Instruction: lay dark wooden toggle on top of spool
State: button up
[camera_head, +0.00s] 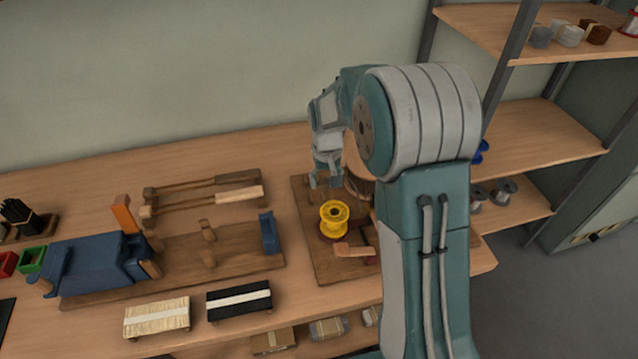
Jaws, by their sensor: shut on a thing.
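A yellow spool (333,217) stands upright on a wooden board at the right part of the bench. My gripper (325,180) points down just behind and above the spool, apart from it. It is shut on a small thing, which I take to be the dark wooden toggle. The fingers hide most of it, so its shape and tilt cannot be told. The top of the spool looks bare.
A light wooden handle (354,250) lies in front of the spool on the board (318,262). A blue clamp-like fixture (92,265) stands on a long board to the left. Bristle bundles (157,316) lie at the front edge. Shelves (545,140) rise at right.

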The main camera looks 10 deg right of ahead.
aim_at(335, 204)
jog(key=s+r, duration=0.1)
jog(key=s, duration=0.2)
jog(key=s+d+r, duration=0.1)
jog(key=s, duration=0.1)
jog(key=s+d+r, duration=0.1)
jog(key=s, duration=0.2)
jog(key=shift+s+r, duration=0.3)
jog(key=shift+r, duration=0.1)
jog(key=shift+w+a+f, duration=0.4)
jog(key=shift+w+f, duration=0.25)
jog(key=shift+f, duration=0.2)
jog(key=shift+w+a+f, duration=0.35)
jog(key=shift+w+f, duration=0.3)
jog(key=shift+f, duration=0.2)
jog(key=shift+f, duration=0.15)
jog(key=shift+f, duration=0.25)
jog(key=shift+f, duration=1)
jog(key=o, duration=0.7)
